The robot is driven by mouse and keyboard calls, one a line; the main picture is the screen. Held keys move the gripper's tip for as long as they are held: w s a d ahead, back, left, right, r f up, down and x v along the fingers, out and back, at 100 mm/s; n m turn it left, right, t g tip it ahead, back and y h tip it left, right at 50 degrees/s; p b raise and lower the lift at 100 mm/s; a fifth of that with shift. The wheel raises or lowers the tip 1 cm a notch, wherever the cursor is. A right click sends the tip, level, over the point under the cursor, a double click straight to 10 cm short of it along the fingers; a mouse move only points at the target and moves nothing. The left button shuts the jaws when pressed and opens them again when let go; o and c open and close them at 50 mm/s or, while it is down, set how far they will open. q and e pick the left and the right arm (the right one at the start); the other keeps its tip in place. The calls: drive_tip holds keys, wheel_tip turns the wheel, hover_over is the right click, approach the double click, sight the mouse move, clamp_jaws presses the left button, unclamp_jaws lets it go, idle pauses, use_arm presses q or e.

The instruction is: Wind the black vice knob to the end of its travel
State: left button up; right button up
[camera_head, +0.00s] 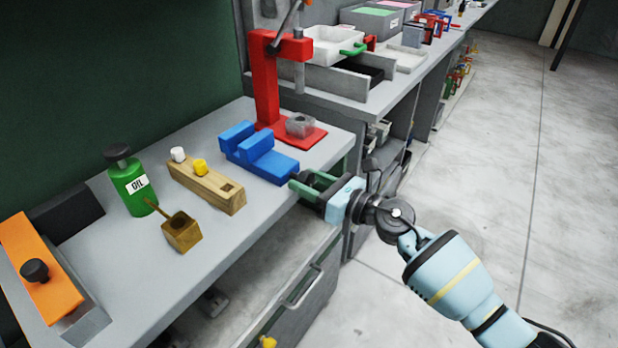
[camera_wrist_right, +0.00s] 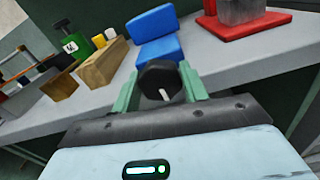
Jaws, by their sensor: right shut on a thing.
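A blue vice (camera_head: 262,150) sits near the front edge of the grey bench, in front of a red press. It also shows in the right wrist view (camera_wrist_right: 155,38). The black vice knob (camera_wrist_right: 158,79) is at the vice's front end, with a short pale mark on its face. My right gripper (camera_head: 307,184) reaches it from the front right. In the right wrist view its green fingers (camera_wrist_right: 160,88) are on both sides of the knob and shut on it. In the head view the fingers largely hide the knob. My left gripper is not in view.
Left of the vice are a wooden block (camera_head: 207,185) with white and yellow caps, a green oil bottle (camera_head: 131,186), a small wooden box (camera_head: 182,232) and an orange fixture (camera_head: 38,270). The red press (camera_head: 267,90) stands behind. Open floor lies right.

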drive_tip(key=o, duration=1)
drive_tip(key=shift+v, duration=3.95)
